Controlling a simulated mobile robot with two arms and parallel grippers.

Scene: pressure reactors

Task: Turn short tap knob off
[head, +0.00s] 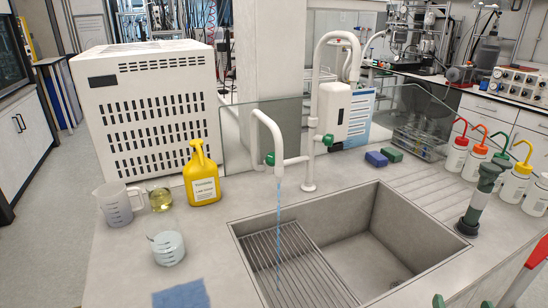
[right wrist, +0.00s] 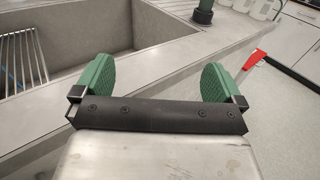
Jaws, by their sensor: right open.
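The short tap (head: 267,126) is a white curved spout over the sink, left of the tall tap (head: 317,92). A thin blue stream of water (head: 279,225) runs from its mouth into the sink. A green knob (head: 270,158) sits beside the short spout; another green knob (head: 328,139) is on the tall tap. My right gripper (head: 462,303) shows only its green fingertips at the bottom right, well away from the knobs. In the right wrist view it (right wrist: 157,85) is open and empty near the counter's front edge. My left gripper is not in view.
The sink (head: 400,232) has a grille on its left. Left are a yellow bottle (head: 201,178), a beaker (head: 117,204) and a glass jar (head: 168,248). A red-ended handle (head: 538,252) is at the right edge.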

